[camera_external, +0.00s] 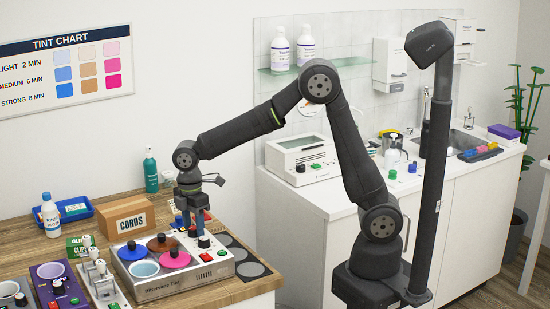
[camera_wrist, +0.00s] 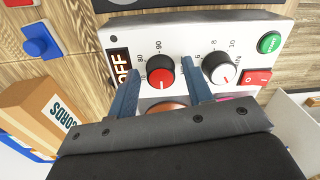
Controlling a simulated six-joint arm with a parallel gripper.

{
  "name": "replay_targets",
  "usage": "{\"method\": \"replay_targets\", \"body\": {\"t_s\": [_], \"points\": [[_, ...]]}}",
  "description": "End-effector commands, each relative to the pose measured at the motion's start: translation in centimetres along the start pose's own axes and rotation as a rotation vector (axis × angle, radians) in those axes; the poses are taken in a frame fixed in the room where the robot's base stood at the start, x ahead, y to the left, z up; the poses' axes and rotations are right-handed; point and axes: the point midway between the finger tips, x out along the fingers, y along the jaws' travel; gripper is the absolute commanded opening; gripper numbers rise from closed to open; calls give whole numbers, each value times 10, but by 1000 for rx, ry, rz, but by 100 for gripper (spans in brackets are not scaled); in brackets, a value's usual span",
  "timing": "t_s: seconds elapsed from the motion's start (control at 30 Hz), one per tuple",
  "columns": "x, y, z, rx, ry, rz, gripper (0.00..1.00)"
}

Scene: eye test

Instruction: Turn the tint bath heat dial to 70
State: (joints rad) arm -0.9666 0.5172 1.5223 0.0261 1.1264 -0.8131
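The tint bath (camera_external: 185,287) is a silver box on the wooden counter, with several round coloured tops and a control panel. In the wrist view, a black dial with a red cap (camera_wrist: 160,72) sits on the pale panel (camera_wrist: 190,32). Printed numbers, 80 among them, stand around it; its exact pointer setting is too small to tell. My gripper (camera_wrist: 160,64) is open, its two blue fingers on either side of this dial with gaps showing. In the external view, my gripper (camera_external: 198,222) points down over the panel.
A second dial with a white cap (camera_wrist: 219,69) is close beside my right finger. A display reading OFF (camera_wrist: 122,64), a green button (camera_wrist: 269,42) and a red switch (camera_wrist: 258,77) share the panel. A cords box (camera_external: 126,219) stands behind the bath.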

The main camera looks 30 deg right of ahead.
Motion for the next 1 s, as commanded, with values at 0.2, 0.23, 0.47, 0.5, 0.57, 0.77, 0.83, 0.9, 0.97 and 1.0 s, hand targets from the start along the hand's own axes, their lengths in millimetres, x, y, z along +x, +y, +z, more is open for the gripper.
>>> {"method": "replay_targets", "body": {"t_s": [0.2,0.23,0.47,0.5,0.57,0.77,0.83,0.9,0.97,1.0], "points": [[0,0,0,0,0,0,6],[0,0,0,0,0,0,6],[0,0,0,23,1,0,6],[0,0,0,35,1,0,6],[0,0,0,58,2,0,6],[0,0,0,184,6,0,6],[-1,-1,0,243,8,0,6],[0,-1,0,307,10,-1,6],[0,-1,0,364,12,-1,6],[0,-1,0,403,13,-1,6]]}}
